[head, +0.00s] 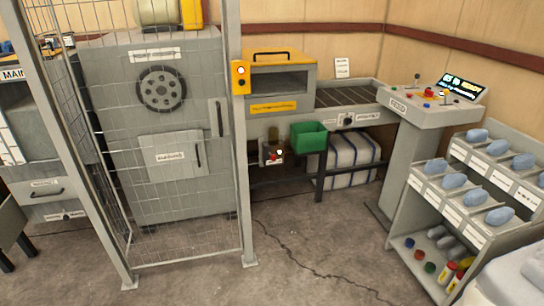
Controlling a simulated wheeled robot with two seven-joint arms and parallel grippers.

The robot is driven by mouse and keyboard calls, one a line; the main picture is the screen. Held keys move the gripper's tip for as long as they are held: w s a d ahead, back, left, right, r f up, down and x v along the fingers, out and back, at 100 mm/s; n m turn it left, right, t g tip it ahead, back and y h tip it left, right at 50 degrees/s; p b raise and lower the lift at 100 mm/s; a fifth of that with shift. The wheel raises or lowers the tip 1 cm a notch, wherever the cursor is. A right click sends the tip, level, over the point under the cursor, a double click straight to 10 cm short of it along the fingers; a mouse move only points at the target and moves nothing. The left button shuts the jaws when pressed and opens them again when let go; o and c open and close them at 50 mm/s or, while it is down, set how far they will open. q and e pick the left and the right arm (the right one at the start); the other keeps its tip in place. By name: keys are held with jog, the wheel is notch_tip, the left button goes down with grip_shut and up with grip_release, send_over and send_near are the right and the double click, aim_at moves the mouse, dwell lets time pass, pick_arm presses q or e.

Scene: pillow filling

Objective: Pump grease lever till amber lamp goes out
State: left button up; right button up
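A small grey unit (271,154) with a dark cylinder on top and a red part on its front sits low beside the green bin. It may be the grease pump, but it is too small to make out a lever. A yellow box (241,74) with a pale round spot is fixed to the fence post. I cannot tell whether either carries the amber lamp or whether a lamp is lit. Neither of my grippers is in view.
A wire fence (180,262) stands before the large grey cabinet (160,120). A green bin (309,138) stands in front of the conveyor (345,94). A control console (400,106) and a shelf rack (412,205) are at right. The middle floor (310,240) is clear.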

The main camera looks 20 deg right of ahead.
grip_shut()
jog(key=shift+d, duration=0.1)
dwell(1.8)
